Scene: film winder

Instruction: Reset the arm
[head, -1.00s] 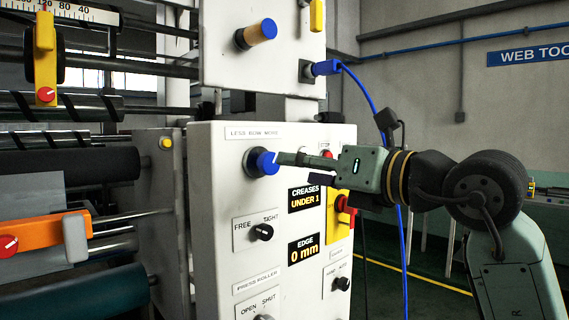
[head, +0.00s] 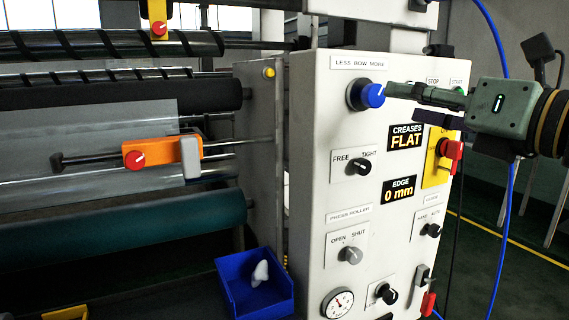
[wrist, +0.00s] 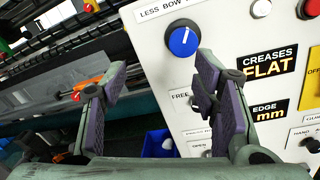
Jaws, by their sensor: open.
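My gripper (head: 424,106) is in front of the upper part of the white control panel (head: 322,190). In the wrist view its two fingers (wrist: 164,88) stand wide apart with nothing between them. The blue bow knob (head: 366,94) sits under the "LESS BOW MORE" label. In the head view the fingertips look close to the knob's right side. In the wrist view the knob (wrist: 183,40) lies beyond the fingertips, and its white mark points nearly straight up. The displays read "CREASES FLAT" (head: 405,136) and "EDGE 0 mm" (head: 398,190).
The panel also carries a free/tight knob (head: 362,168), a press-roller knob (head: 350,255), a red-and-yellow switch (head: 450,149) and a gauge (head: 337,303). Rollers and an orange slider (head: 150,154) are at left. A blue bin (head: 256,290) sits below. A blue cable (head: 506,150) hangs behind my arm.

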